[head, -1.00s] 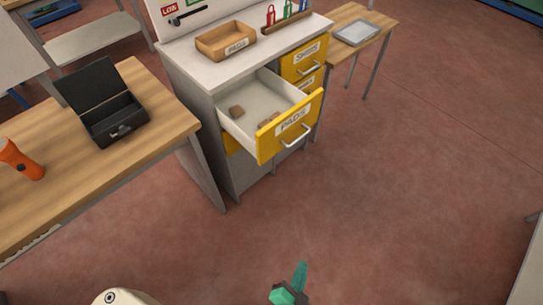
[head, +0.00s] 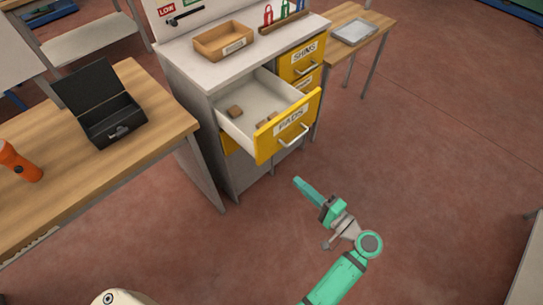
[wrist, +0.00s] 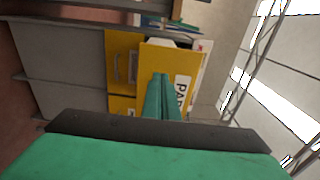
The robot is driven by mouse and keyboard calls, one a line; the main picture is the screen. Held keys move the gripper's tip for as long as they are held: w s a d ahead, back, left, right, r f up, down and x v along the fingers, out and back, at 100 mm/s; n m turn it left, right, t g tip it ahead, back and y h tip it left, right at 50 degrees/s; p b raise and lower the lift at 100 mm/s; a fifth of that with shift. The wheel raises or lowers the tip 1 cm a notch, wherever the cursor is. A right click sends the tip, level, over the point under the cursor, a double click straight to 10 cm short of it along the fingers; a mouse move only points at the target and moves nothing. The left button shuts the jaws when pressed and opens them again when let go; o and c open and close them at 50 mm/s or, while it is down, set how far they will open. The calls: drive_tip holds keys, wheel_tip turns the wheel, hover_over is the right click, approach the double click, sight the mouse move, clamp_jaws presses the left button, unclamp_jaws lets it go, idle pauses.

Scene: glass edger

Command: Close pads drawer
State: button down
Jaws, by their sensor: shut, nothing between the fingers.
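The pads drawer (head: 288,127) has a yellow front with a PADS label and a silver bar handle (head: 294,135). It is pulled well out of the grey cabinet (head: 190,75), and its pale inside shows a few small brown blocks (head: 236,111). My gripper (head: 298,182) is shut and empty, in front of and below the drawer front, apart from it in the head view. In the wrist view the shut green fingers (wrist: 162,78) point at the yellow drawer front (wrist: 160,62), covering part of it and its label.
The shims drawer (head: 302,60) beside it is shut. A wooden tray (head: 223,41) stands on the cabinet top. A wooden table (head: 160,95) with an open black box (head: 112,120) and an orange flashlight (head: 19,162) is at left. The floor in front is clear.

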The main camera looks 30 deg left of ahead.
drive_tip(key=r, duration=0.1)
approach(264, 150)
drive_tip(key=x, duration=0.5)
drive_tip(key=shift+w+a+f, duration=0.15)
drive_tip(key=shift+a, duration=0.15)
drive_tip(key=shift+w+a, duration=0.15)
drive_tip(key=shift+a, duration=0.2)
